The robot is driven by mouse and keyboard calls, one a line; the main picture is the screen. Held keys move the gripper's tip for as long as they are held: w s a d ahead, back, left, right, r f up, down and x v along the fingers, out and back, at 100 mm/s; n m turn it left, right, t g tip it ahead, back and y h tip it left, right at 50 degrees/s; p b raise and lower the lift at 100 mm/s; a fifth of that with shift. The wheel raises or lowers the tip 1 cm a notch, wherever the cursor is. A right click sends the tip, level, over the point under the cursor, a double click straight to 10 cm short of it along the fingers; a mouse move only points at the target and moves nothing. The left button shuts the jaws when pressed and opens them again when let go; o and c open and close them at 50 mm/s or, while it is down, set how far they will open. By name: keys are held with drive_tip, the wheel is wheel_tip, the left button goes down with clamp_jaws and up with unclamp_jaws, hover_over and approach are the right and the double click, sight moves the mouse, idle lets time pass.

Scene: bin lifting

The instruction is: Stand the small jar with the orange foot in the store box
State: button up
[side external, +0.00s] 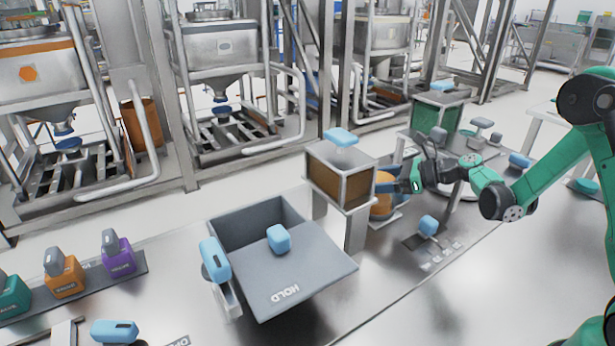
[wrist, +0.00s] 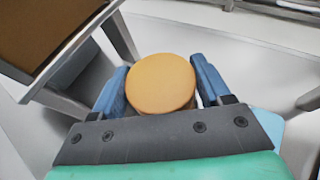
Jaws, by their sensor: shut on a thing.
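My gripper (side external: 392,186) is beside the right side of a framed box with brown sides (side external: 325,176). In the wrist view its two blue fingers (wrist: 161,88) are shut on a round orange thing (wrist: 161,82), one finger on each side. The orange thing also shows at the fingertips in the side view (side external: 382,205), partly hidden by them. It may be the small jar; its full shape is hidden. I see no label reading store, so I cannot tell which box is the store box.
A green box (side external: 438,112) stands behind my gripper. A blue-topped item (side external: 428,226) is in front of it. Orange (side external: 66,279) and purple (side external: 120,255) blocks with grey caps stand at left.

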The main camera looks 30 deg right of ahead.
drive_tip(key=shift+f, duration=0.1)
drive_tip(key=o, duration=1.4)
drive_tip(key=shift+c, duration=0.2)
drive_tip(key=shift+f, duration=0.1)
drive_tip(key=v, duration=0.5)
drive_tip(key=shift+s+d, duration=0.2)
drive_tip(key=shift+s, duration=0.05)
